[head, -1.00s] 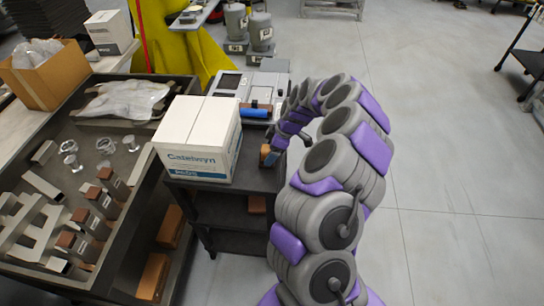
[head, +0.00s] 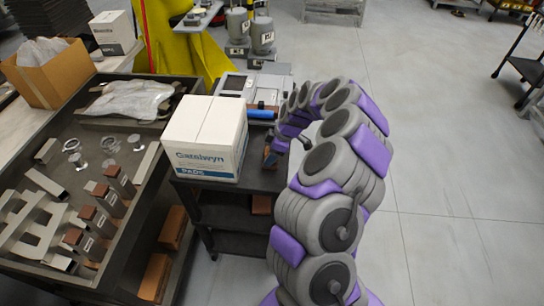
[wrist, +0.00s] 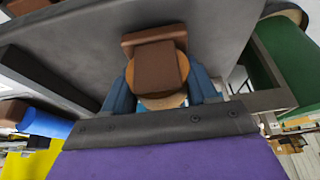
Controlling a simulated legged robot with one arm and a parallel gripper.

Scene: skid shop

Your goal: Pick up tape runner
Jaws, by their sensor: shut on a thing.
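The tape runner (wrist: 157,68) appears to be the brown piece with a round tan part in the wrist view. It sits between the blue fingers of my gripper (wrist: 162,92), which is shut on it. In the head view, the brown piece (head: 269,156) shows small at the end of my arm, over the right edge of the dark cart top (head: 262,178). My arm hides part of the gripper there. I cannot tell whether the tape runner still touches the cart top.
A white carton (head: 205,140) stands on the cart close left of my gripper. Behind are a blue roll (head: 262,113) and a grey machine (head: 240,86). A large tray table (head: 128,215) with metal parts fills the left. Open floor lies right.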

